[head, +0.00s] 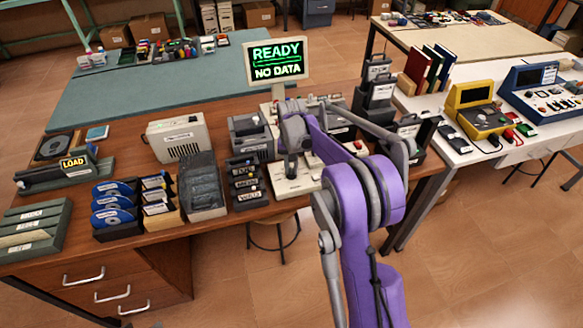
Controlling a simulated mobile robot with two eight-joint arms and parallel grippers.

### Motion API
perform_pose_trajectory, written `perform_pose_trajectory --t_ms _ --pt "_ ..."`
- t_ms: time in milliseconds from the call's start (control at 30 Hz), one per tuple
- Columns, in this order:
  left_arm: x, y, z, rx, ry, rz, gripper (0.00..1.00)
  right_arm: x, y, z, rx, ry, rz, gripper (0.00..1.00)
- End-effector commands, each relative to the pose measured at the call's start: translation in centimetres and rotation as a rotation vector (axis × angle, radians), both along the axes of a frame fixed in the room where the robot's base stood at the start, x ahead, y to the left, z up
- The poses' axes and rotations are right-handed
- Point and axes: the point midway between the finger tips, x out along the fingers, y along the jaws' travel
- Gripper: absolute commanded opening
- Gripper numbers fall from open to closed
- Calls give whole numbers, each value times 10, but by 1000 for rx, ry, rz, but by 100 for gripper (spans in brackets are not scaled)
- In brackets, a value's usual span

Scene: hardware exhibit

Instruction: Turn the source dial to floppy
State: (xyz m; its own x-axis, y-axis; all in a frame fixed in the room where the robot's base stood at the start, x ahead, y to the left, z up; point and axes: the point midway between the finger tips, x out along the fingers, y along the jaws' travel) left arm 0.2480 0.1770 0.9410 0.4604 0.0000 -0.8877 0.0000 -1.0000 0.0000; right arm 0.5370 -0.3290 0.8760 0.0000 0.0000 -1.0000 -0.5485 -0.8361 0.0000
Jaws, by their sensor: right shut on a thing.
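My right gripper (290,168), on the purple arm, points down onto a cream control unit (297,187) near the front edge of the wooden desk. It is shut at the source dial on top of this unit. The fingers and arm hide the dial, so its pointer and the position labels cannot be read. A cream monitor (276,61) behind the unit shows green text, "READY" above "NO DATA". My left gripper is not in view.
Left of the unit stand a dark labelled rack (247,184), a grey cartridge bin (203,184), disc holders (115,207) and a beige drive box (178,138). Black devices (376,88) stand close on the right. A white table (505,150) holds yellow and blue consoles.

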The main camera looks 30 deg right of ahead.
Motion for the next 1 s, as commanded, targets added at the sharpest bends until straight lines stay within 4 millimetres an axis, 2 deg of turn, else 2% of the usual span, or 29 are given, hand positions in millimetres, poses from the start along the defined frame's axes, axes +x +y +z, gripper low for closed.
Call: perform_pose_trajectory --t_ms 367,1000 --pt "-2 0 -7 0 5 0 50 0 0 -1 1 1 149 0" --pt "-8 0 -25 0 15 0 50 0 0 -1 0 0 741 0"
